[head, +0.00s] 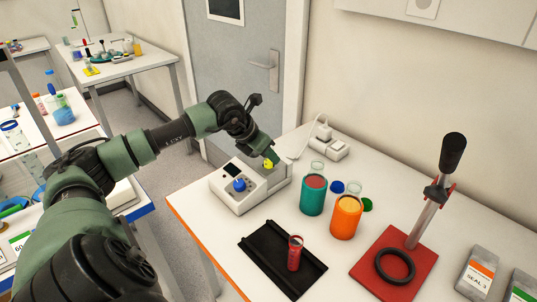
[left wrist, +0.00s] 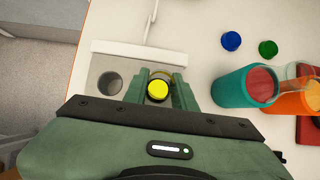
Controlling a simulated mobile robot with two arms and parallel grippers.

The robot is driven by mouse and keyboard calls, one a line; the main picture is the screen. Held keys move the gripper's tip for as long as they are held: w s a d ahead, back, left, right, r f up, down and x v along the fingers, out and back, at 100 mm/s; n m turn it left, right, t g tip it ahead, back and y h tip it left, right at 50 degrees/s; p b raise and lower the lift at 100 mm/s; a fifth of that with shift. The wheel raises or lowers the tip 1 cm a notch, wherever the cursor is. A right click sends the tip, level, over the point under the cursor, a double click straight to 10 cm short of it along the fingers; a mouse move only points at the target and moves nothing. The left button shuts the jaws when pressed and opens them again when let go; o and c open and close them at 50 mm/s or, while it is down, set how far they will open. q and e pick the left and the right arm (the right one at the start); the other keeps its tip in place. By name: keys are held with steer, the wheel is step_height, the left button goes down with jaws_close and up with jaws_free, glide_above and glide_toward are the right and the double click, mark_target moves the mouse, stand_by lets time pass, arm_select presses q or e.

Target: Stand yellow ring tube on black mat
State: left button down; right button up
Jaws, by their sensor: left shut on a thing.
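My left gripper (head: 271,157) is over the white device (head: 226,203) at the back left of the table. It is shut on a yellow-topped tube (head: 268,164). In the left wrist view the round yellow top (left wrist: 157,91) lies between the two green fingers (left wrist: 160,80); the rest of the tube is hidden, so I cannot tell whether it is still inside the device. The black mat (head: 266,240) lies near the table's front. A red tube (head: 294,256) stands upright on it. My right gripper is not in view.
A blue knob (head: 239,185) is on the device. Teal (head: 312,200) and orange (head: 345,222) containers stand behind the mat, with blue (head: 337,187) and green caps nearby. A press with a red base (head: 368,268) stands at right. The mat's left part is clear.

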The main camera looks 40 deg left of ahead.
arm_select(q)
steer(key=shift+r, duration=0.6)
stand_by(0.5)
steer(key=shift+r+p, duration=0.2)
steer(key=shift+p, duration=0.1)
steer(key=shift+r+p, duration=1.6)
steer(key=shift+r, duration=1.1)
